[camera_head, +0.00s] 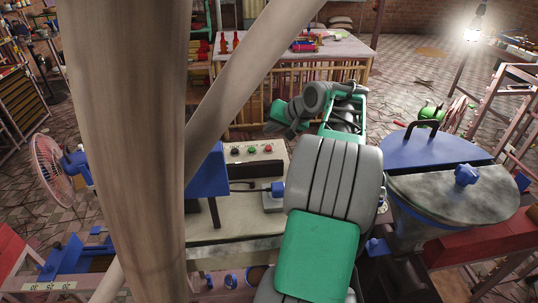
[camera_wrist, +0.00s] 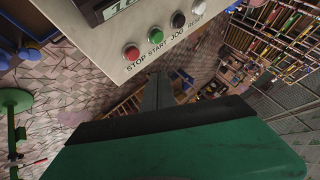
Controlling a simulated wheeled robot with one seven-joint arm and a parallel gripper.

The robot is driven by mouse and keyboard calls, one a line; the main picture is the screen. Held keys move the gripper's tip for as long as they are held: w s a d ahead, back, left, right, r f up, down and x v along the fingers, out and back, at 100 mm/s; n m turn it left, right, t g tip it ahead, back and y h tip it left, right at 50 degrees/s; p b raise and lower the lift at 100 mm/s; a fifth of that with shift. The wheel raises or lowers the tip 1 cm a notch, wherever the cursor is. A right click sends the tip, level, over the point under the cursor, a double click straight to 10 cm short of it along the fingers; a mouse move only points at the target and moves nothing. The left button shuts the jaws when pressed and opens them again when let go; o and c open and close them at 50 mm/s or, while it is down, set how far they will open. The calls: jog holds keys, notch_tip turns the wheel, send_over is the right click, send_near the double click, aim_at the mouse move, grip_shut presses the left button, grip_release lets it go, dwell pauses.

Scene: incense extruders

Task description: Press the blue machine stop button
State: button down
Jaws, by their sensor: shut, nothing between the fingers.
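In the wrist view, a pale control panel (camera_wrist: 100,38) fills the top left and carries a row of labelled round buttons. The red button (camera_wrist: 131,53) sits over the word STOP. The green START button (camera_wrist: 154,34), black JOG button (camera_wrist: 178,20) and whitish RESET button (camera_wrist: 199,6) follow to its right. My gripper (camera_wrist: 158,84) is shut and empty, its tips just below the STOP and START labels in the picture; the gap to the panel is unclear.
In the head view, a blue machine part (camera_head: 207,183) stands beside a pale bench with several small buttons (camera_head: 251,149). A round lidded blue vessel (camera_head: 450,190) stands at the right. A wooden post (camera_head: 125,130) blocks the left. A fan (camera_head: 52,170) stands farther left.

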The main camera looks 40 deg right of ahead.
aim_at(271, 149)
jog(key=shift+f+b, duration=0.9)
jog(key=shift+f, duration=1.05)
jog(key=shift+f, duration=0.1)
jog(key=shift+f, duration=0.3)
dwell(0.3)
jog(key=shift+f+b, duration=0.5)
jog(key=shift+f, duration=0.05)
dwell(0.6)
jog(key=shift+r+p, duration=0.85)
jog(key=shift+r, duration=0.1)
notch_tip(271, 149, up, 5)
jog(key=p, duration=0.4)
jog(key=shift+r, duration=0.1)
